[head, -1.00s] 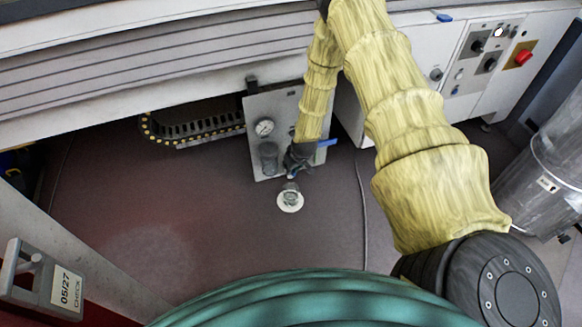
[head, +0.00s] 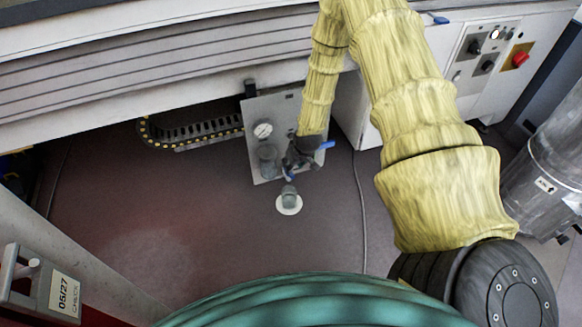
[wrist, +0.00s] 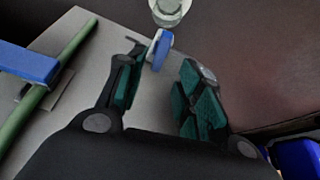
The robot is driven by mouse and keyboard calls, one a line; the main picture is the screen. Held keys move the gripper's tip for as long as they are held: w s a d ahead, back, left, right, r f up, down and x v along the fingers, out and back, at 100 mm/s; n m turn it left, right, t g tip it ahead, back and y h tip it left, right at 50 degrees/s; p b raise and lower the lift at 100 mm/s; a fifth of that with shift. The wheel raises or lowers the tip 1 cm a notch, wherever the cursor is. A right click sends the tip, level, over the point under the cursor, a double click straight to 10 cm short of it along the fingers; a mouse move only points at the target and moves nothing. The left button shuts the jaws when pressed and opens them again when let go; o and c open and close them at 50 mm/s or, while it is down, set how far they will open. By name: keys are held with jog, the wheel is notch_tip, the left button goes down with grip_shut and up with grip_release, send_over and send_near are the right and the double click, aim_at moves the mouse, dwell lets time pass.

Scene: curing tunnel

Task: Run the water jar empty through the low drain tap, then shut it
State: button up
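The water jar (head: 267,155) is a small grey bowl under a round gauge on the grey panel in the head view; its water level is too small to tell. My gripper (head: 290,168) is low at the panel, right of the jar. In the wrist view my gripper (wrist: 158,85) has its two fingers apart with nothing between the pads. A small blue tap lever (wrist: 158,48) is just beyond the left fingertip; I cannot tell whether they touch. It shows as a blue spot in the head view (head: 289,177). The tap's body is mostly hidden.
A clear cup (head: 289,195) stands on a white disc on the floor below the gripper. A larger blue lever (head: 326,145) sits at the panel's right edge, close to my wrist. A black cable chain (head: 190,133) lies left.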

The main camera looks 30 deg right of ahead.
jog(key=shift+v, duration=2.55)
